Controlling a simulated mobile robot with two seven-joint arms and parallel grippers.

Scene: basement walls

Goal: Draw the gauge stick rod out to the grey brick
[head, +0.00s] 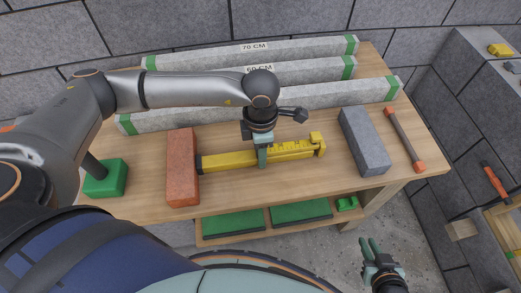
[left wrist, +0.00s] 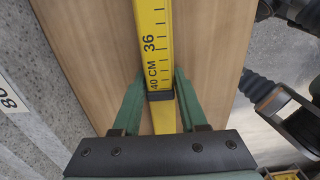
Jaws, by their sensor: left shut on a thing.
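The yellow gauge stick (head: 225,159) lies along the workbench, its dark left end at the red brick (head: 183,168). Its marked rod (head: 290,149) points right and ends in a raised yellow block (head: 318,143), with a gap of bare wood before the grey brick (head: 364,140). My left gripper (head: 262,157) is shut on the gauge stick near its middle. In the left wrist view, its green fingers (left wrist: 160,92) flank the stick by a dark band and the 40 CM mark (left wrist: 154,70). My right gripper (head: 371,247) is empty and open, off the bench front.
A rod with orange ends (head: 404,140) lies right of the grey brick. A green block (head: 106,180) stands at the left. A lower shelf holds green plates (head: 300,211).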

